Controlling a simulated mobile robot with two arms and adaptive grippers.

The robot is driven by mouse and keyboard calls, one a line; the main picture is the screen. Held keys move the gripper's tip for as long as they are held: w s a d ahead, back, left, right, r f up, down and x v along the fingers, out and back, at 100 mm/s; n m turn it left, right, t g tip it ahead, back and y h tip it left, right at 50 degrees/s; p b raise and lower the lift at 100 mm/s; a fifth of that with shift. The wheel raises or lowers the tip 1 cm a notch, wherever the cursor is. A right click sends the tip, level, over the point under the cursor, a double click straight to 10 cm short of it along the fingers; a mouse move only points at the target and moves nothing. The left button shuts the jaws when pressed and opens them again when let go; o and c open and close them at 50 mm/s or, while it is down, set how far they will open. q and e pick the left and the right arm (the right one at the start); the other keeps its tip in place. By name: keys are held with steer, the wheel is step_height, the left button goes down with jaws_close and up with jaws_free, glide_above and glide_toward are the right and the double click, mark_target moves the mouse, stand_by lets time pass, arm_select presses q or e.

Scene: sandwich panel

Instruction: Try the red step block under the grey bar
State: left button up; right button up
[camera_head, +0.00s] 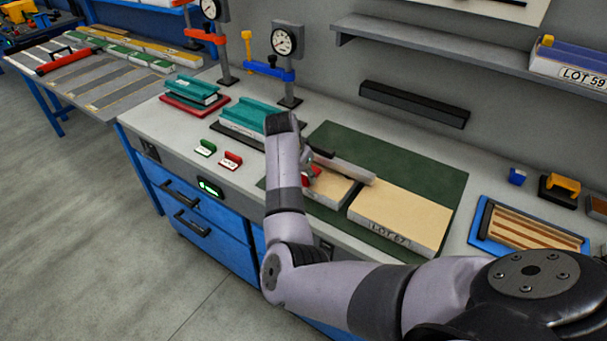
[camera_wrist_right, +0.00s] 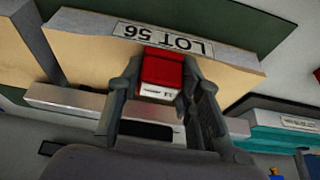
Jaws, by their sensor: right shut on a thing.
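My right gripper (camera_head: 308,168) is shut on the red step block (camera_head: 313,171) over the smaller panel, near one end of the grey bar. In the right wrist view the red block (camera_wrist_right: 162,72) sits between the fingertips (camera_wrist_right: 160,88), its white lower face showing. The grey bar (camera_head: 346,168) lies across the tan panels; in the wrist view the bar (camera_wrist_right: 75,100) passes behind the fingers. The block appears on the label side of the bar; I cannot tell whether any of it is under the bar. My left gripper is in neither view.
A tan panel marked LOT 57 (camera_head: 405,215) and the panel marked LOT 56 (camera_wrist_right: 235,75) rest on a green mat (camera_head: 440,185). Green and red small blocks (camera_head: 231,160) stand to the left. Dial gauge stands (camera_head: 285,55) are behind. A blue tray (camera_head: 485,225) is at right.

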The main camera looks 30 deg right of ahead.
steer(key=shift+w+d, duration=0.25)
steer(key=shift+d, duration=0.35)
steer(key=shift+w+d, duration=0.2)
steer(key=shift+d, duration=0.35)
stand_by(2.1)
steer(key=shift+s+a, duration=0.1)
steer(key=shift+a, duration=0.15)
stand_by(0.6)
steer(key=shift+s+a+p, duration=0.25)
steer(key=shift+a+p, duration=0.2)
steer(key=shift+a, duration=0.15)
steer(key=shift+s+a+p, duration=0.25)
steer(key=shift+a+p, duration=0.15)
steer(key=shift+a, duration=0.2)
steer(key=shift+f, duration=0.1)
steer(key=shift+d+r+p, duration=0.1)
steer(key=shift+r+p, duration=3.45)
steer(key=shift+p, duration=0.1)
